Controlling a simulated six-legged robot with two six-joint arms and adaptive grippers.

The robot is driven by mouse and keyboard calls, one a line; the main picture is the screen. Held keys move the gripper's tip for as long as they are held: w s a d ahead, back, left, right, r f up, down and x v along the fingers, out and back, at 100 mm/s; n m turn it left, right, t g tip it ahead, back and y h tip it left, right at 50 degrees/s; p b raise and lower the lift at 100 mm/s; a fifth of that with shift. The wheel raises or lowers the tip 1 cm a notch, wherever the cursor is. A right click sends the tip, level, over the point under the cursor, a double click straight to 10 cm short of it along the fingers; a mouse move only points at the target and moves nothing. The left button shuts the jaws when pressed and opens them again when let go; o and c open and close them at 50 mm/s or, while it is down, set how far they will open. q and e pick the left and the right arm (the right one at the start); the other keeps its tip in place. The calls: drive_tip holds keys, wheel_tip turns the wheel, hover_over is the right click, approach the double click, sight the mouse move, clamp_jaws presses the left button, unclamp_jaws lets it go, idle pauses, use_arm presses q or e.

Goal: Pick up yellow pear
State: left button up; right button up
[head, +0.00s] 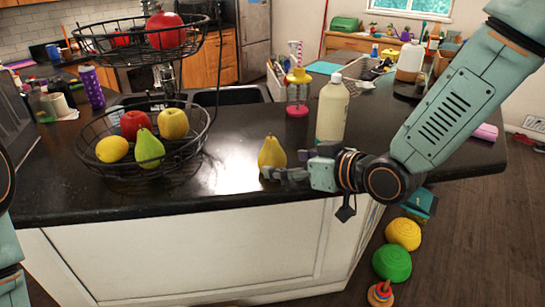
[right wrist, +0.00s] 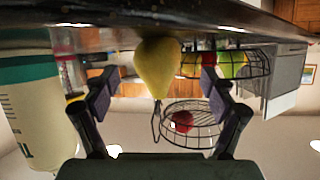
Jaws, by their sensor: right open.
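The yellow pear (head: 271,152) stands upright on the dark counter near its front edge. My right gripper (head: 284,174) is low over the counter just right of the pear, with its fingers pointing left and overlapping the pear's base in the head view. In the right wrist view, which is upside down, the pear (right wrist: 156,66) shows ahead, between the two spread fingers (right wrist: 160,92). The fingers are open, with a gap on both sides of the pear. My left gripper is not in view; only parts of my left arm show at the left edge.
A two-tier wire basket (head: 203,140) with a green pear (head: 149,149), apples and a lemon (head: 111,149) stands left of the yellow pear. A large bottle (head: 331,112) stands close behind my right gripper. A pink-and-yellow stand (head: 298,92) is behind. The counter between basket and pear is clear.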

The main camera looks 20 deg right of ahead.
sight(272, 161)
drive_tip(key=x, duration=0.5)
drive_tip(key=shift+w+d+f, duration=0.1)
drive_tip(key=shift+w+d, duration=0.05)
drive_tip(key=shift+w+a, duration=0.2)
drive_tip(key=shift+c, duration=0.2)
drive_tip(key=shift+w+f, duration=0.1)
drive_tip(key=c, duration=1.3)
